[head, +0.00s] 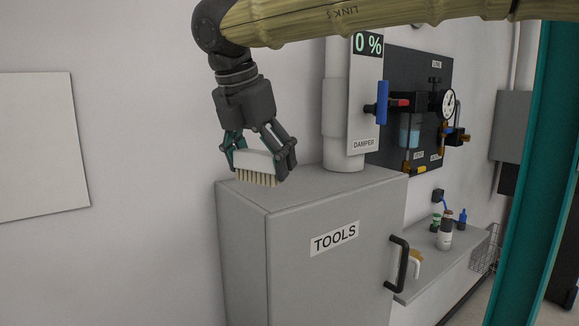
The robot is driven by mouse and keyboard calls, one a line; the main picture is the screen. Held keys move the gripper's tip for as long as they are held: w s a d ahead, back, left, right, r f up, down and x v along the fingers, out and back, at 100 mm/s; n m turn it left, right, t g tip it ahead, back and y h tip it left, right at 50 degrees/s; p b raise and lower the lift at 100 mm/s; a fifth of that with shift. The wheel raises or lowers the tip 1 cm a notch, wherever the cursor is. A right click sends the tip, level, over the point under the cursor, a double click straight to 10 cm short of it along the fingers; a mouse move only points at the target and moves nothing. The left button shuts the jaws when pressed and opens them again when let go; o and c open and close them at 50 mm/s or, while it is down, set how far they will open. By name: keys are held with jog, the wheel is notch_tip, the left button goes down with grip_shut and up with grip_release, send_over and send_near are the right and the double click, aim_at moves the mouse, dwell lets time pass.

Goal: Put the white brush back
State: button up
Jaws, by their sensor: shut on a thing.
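The white brush (255,161) has a white block body with pale bristles pointing down. My gripper (257,158) is shut on its body, with one finger at each end. The brush is at the left part of the top of the grey cabinet labelled TOOLS (315,270). The bristle tips are at or just above the cabinet top; I cannot tell whether they touch. The cabinet door, with a black handle (397,263), looks closed. The inside of the cabinet is hidden.
A grey duct with a DAMPER panel (363,100) rises from the back of the cabinet top. Right of it is a dark board with valves and a gauge (448,103). A low shelf (440,262) holds small bottles (445,230). A teal post (530,190) stands at right.

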jog(key=p, duration=0.2)
send_near(294, 187)
jog(key=shift+s+a+f, duration=0.35)
jog(key=shift+a+f, duration=0.2)
jog(key=shift+f, duration=0.25)
jog(key=shift+w+d, duration=0.4)
jog(key=shift+d, duration=0.2)
jog(key=shift+w+d+f, duration=0.2)
jog(key=shift+w+f, duration=0.05)
jog(key=shift+w, duration=0.4)
jog(key=shift+w+d+p, duration=0.1)
jog(key=shift+w+p, duration=0.1)
jog(key=shift+p, duration=0.15)
jog(key=shift+w+d+f+p, duration=0.1)
jog(key=shift+d+p, duration=0.05)
jog(key=shift+p, duration=0.15)
notch_tip(294, 187, down, 3)
jog(key=shift+f+p, duration=0.2)
jog(key=shift+p, duration=0.4)
jog(key=shift+c, duration=0.3)
jog(key=o, duration=1)
jog(key=shift+c, duration=0.2)
jog(key=shift+r, duration=0.1)
jog(key=b+v, duration=0.4)
jog(key=v, duration=0.8)
